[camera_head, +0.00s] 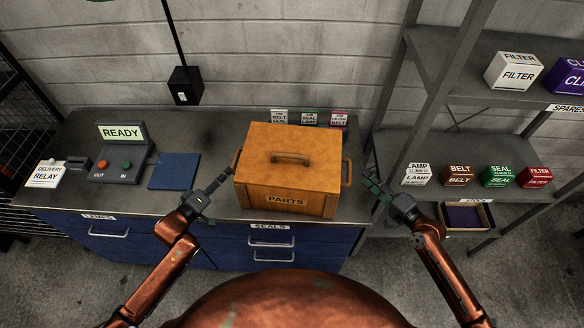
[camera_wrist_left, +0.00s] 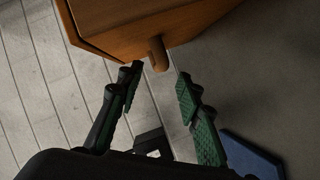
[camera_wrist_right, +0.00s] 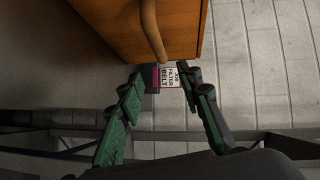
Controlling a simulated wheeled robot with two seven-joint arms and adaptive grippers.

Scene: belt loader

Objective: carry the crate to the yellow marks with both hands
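The crate (camera_head: 288,165) is an orange-brown wooden box with a lid handle, side handles and the label PARTS. It stands on the grey counter. My left gripper (camera_head: 224,180) is beside its left side handle (camera_head: 236,161). In the left wrist view its fingers (camera_wrist_left: 158,82) are apart, with that handle (camera_wrist_left: 158,54) just beyond the tips. My right gripper (camera_head: 371,180) is to the right of the right side handle (camera_head: 346,173). In the right wrist view its fingers (camera_wrist_right: 163,82) are apart and empty, with the handle (camera_wrist_right: 152,30) ahead of them. No yellow marks are visible.
A READY panel (camera_head: 124,148) with red and green buttons and a blue pad (camera_head: 174,171) lie left of the crate on the counter (camera_head: 90,190). Small labelled boxes (camera_head: 309,117) stand behind it. A shelf rack (camera_head: 440,110) with boxes rises at the right.

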